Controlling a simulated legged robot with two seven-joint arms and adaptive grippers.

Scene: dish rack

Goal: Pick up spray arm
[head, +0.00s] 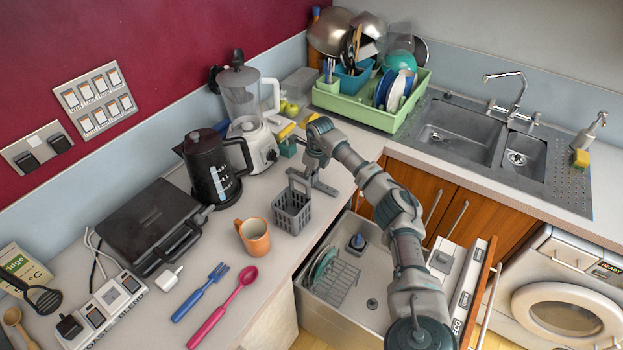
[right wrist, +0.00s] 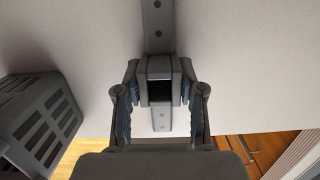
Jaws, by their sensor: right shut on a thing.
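The spray arm is a grey flat bar with a square hub in its middle. In the right wrist view the spray arm (right wrist: 158,27) runs up and down the picture. My right gripper (head: 309,172) points down over it; its fingers (right wrist: 160,88) are shut on the hub from both sides. I cannot tell whether the bar is clear of the counter. My left gripper is not in view.
A grey cutlery basket (head: 292,212) stands close beside the right gripper. A blender (head: 245,105), black kettle (head: 208,170) and orange mug (head: 254,237) are to the left. An open dishwasher drawer (head: 345,305) lies below the counter edge. A green dish rack (head: 375,110) is behind.

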